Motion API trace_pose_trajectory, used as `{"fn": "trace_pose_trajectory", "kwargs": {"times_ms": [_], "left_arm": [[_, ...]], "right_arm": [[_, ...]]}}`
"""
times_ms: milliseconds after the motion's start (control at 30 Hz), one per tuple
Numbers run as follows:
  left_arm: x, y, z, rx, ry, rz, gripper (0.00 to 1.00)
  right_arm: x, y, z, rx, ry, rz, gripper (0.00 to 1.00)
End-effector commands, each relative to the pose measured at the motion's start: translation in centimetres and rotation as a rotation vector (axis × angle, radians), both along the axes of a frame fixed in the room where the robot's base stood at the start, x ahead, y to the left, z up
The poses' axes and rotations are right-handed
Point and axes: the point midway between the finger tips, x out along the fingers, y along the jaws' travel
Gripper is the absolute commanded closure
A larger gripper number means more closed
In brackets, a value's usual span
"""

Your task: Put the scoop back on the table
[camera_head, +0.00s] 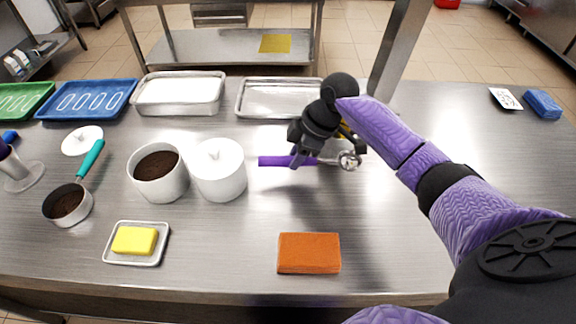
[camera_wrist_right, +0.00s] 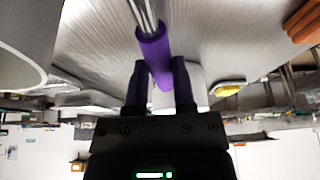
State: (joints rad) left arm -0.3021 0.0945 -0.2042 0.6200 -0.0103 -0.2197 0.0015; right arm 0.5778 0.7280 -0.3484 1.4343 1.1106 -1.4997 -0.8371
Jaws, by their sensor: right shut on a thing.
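The scoop has a purple handle (camera_head: 274,161) and a shiny metal bowl (camera_head: 349,160). It lies level across the middle of the steel table (camera_head: 400,235) in the head view, bowl to the right. I cannot tell whether it touches the table or is just above it. My right gripper (camera_head: 299,155) reaches down from above and is shut on the handle. In the right wrist view the purple handle (camera_wrist_right: 154,48) runs between the two fingers (camera_wrist_right: 160,88), and the bowl is out of sight. My left gripper is not in view.
Left of the scoop stand a lidded white pot (camera_head: 219,172) and an open pot of dark powder (camera_head: 157,174). A teal-handled scoop (camera_head: 90,160) lies further left. An empty metal tray (camera_head: 280,98) is behind, an orange sponge (camera_head: 309,253) in front. The right side is mostly clear.

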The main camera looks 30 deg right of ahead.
Motion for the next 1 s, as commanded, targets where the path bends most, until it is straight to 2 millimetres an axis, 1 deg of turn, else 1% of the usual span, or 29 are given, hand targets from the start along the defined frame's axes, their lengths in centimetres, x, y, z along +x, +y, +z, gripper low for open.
{"fn": "trace_pose_trajectory", "kwargs": {"times_ms": [67,167,233,300,367,667,700,767,800,833,867,1000], "left_arm": [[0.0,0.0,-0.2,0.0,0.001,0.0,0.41],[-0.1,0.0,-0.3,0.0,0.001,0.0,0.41],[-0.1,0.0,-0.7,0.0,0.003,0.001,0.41],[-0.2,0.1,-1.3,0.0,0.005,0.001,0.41],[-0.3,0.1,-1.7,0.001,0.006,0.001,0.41],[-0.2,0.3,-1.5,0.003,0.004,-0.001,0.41],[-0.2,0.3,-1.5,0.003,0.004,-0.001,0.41],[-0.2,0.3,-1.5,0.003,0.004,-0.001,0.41],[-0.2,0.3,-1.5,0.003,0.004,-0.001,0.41],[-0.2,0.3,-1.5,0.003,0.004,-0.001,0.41],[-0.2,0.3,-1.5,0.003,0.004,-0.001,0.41],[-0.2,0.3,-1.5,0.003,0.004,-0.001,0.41]], "right_arm": [[0.6,1.0,-0.1,0.001,0.0,0.001,1.0],[1.0,1.6,-0.2,0.0,0.002,-0.001,1.0],[1.0,1.7,-1.2,-0.001,0.002,-0.001,1.0],[0.9,1.6,-2.7,-0.001,0.005,-0.002,1.0],[1.0,1.6,-3.7,-0.001,0.004,-0.002,1.0],[1.0,1.6,-3.8,-0.002,0.002,-0.001,1.0],[0.9,1.6,-3.8,-0.002,0.002,-0.001,0.64],[0.9,1.6,-3.8,-0.002,0.002,-0.001,0.51],[0.9,1.6,-3.8,-0.002,0.002,-0.001,0.43],[0.9,1.6,-3.8,-0.002,0.002,-0.001,0.36],[0.9,1.6,-3.8,-0.002,0.002,-0.001,0.33],[1.0,1.6,-3.8,-0.002,0.002,-0.001,0.33]]}}
